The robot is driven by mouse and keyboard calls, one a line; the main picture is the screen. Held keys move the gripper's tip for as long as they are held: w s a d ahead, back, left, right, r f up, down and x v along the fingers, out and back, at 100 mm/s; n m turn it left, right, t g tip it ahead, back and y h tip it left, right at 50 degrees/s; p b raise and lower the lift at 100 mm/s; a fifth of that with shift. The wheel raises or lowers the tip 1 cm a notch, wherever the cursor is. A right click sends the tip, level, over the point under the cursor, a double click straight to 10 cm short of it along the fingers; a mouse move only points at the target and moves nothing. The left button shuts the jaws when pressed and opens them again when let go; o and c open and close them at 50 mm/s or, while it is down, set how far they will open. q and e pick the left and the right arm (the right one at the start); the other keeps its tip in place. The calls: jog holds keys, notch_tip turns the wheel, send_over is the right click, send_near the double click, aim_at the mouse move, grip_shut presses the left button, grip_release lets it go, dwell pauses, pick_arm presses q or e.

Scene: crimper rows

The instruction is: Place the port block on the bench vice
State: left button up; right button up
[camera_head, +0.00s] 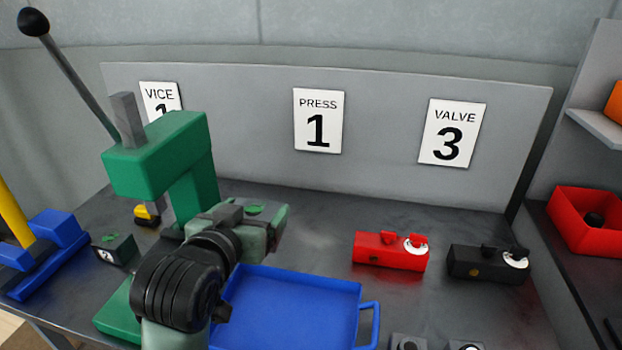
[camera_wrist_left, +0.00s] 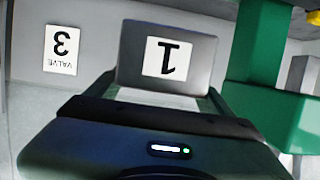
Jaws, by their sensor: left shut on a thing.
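My left gripper (camera_head: 262,224) is shut on a dark grey block in front of the green press. The block shows a green mark on top (camera_head: 256,209) in the head view. In the left wrist view the block (camera_wrist_left: 130,55) sits between the fingers with a white label reading 1, upside down. I take it for the port block. A blue vice-like fixture (camera_head: 62,262), which I take for the bench vice, stands at the far left of the bench, apart from the gripper. A yellow bar rises beside it. My right gripper is not in view.
The green press (camera_head: 160,155) with its long lever stands between gripper and blue fixture. A similar dark block (camera_head: 115,250) labelled 2 sits beside the fixture. A blue tray (camera_head: 290,305) lies in front. Red (camera_head: 385,252) and black (camera_head: 480,265) units stand right.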

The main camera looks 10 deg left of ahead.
pick_arm(q)
jog(key=d+r+b+x, duration=0.1)
jog(key=b+x, duration=0.1)
jog(key=x, duration=0.6)
jog(key=w+d+r+b+x, duration=0.1)
jog(key=d+b+x, duration=0.15)
jog(key=x, duration=0.55)
jog(key=shift+h, duration=0.3)
jog(key=f, duration=1.9)
jog(key=shift+s+a+f, duration=0.15)
jog(key=shift+a+f, duration=0.15)
jog(key=shift+f, duration=0.1)
jog(key=o, duration=1.6)
jog(key=shift+f, duration=0.4)
jog(key=o, duration=0.4)
jog(key=shift+s, duration=0.1)
jog(key=shift+r, duration=0.1)
jog(key=shift+r, duration=0.1)
